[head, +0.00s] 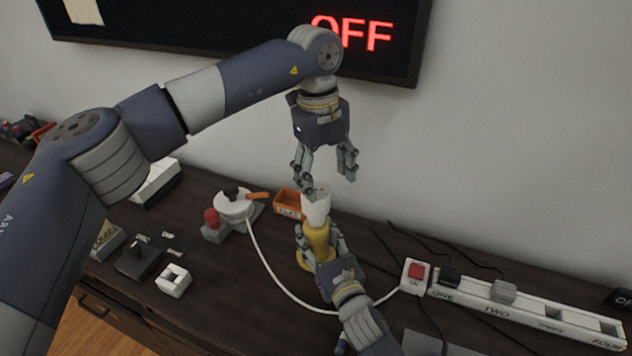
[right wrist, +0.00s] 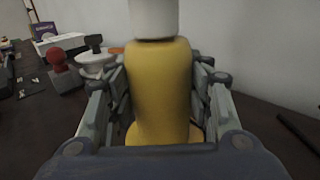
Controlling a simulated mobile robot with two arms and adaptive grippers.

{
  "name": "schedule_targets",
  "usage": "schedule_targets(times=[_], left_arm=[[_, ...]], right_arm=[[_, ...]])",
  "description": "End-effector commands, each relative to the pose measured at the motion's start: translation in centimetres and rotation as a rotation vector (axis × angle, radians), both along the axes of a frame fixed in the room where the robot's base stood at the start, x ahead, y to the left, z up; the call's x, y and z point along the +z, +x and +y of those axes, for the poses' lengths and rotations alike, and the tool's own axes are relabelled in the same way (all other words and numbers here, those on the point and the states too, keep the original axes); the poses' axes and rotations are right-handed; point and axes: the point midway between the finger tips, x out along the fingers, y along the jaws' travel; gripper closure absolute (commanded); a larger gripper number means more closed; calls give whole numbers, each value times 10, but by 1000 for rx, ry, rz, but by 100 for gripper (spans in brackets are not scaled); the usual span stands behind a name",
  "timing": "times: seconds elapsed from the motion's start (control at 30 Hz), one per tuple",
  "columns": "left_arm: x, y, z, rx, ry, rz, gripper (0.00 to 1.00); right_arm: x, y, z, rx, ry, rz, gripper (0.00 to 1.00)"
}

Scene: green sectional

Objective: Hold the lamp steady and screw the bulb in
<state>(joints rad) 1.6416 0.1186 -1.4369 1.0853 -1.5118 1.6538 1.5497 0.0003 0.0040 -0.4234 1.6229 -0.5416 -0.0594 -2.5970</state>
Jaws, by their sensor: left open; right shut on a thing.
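The yellow lamp (head: 318,243) stands upright on the dark table and fills the middle of the right wrist view (right wrist: 160,90). A white piece (head: 317,208) sits on top of it; its lower part also shows in the right wrist view (right wrist: 154,18). I cannot tell whether this is the bulb or part of the lamp. My right gripper (head: 320,240) is shut on the lamp's yellow body, one finger on each side. My left gripper (head: 329,182) is open just above the white piece, fingers pointing down, with nothing visible between them.
A power strip (head: 530,312) with a red switch (head: 416,271) lies at the right. A white cord (head: 262,262) curves around the lamp's front. A white round holder (head: 234,204), red-knobbed device (head: 212,220) and orange tray (head: 289,203) stand left and behind. A wall sign (head: 352,33) reads OFF.

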Motion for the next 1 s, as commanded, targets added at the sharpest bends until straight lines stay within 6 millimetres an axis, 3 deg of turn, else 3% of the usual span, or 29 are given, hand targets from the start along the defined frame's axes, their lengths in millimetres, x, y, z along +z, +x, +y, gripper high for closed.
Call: schedule_targets(times=[0.2,0.4,0.77,1.0], left_arm=[[-5,-1,2,214,16,22,35],[-21,4,19,216,95,2,35],[-24,4,20,215,99,2,35],[-52,3,20,215,101,4,35]], right_arm=[[0,0,0,0,0,1,100],[0,0,0,0,0,1,100],[0,0,0,0,0,1,100],[0,0,0,0,0,0,100]])
